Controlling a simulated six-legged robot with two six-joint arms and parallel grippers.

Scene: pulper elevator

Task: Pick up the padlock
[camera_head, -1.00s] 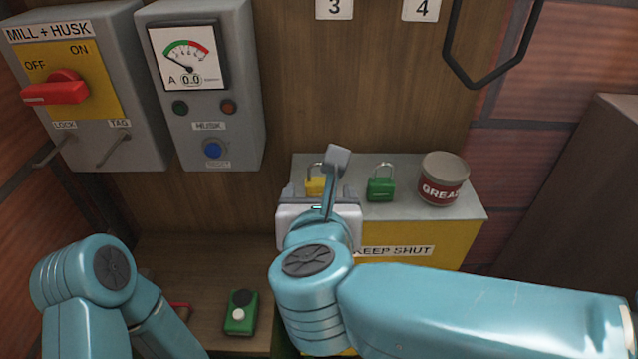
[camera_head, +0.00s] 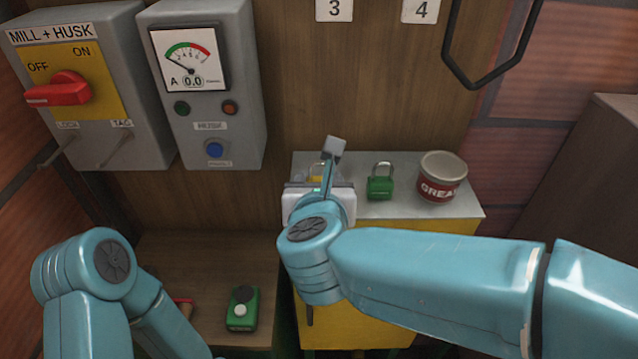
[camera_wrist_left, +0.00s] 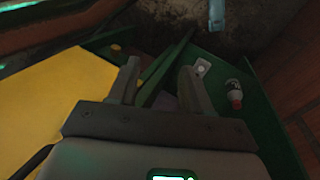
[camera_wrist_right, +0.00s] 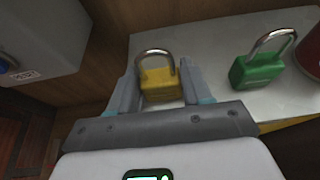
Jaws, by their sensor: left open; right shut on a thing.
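A yellow padlock (camera_wrist_right: 160,82) with a steel shackle stands on the pale top of the yellow cabinet (camera_head: 420,207). My right gripper (camera_wrist_right: 162,90) is shut on its body, one finger on each side. In the head view my right gripper (camera_head: 322,186) and wrist hide most of the yellow padlock (camera_head: 317,172). A green padlock (camera_head: 380,186) stands just to its right; it also shows in the right wrist view (camera_wrist_right: 258,68). My left gripper (camera_wrist_left: 160,85) is open and empty, low down, and shows only in the left wrist view.
A grease tin (camera_head: 441,178) stands right of the green padlock. Grey switch boxes (camera_head: 210,90) hang on the wall at left, one with a red handle (camera_head: 58,90). A green device (camera_head: 242,309) lies on the wooden shelf below. A dark hook (camera_head: 490,75) hangs at upper right.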

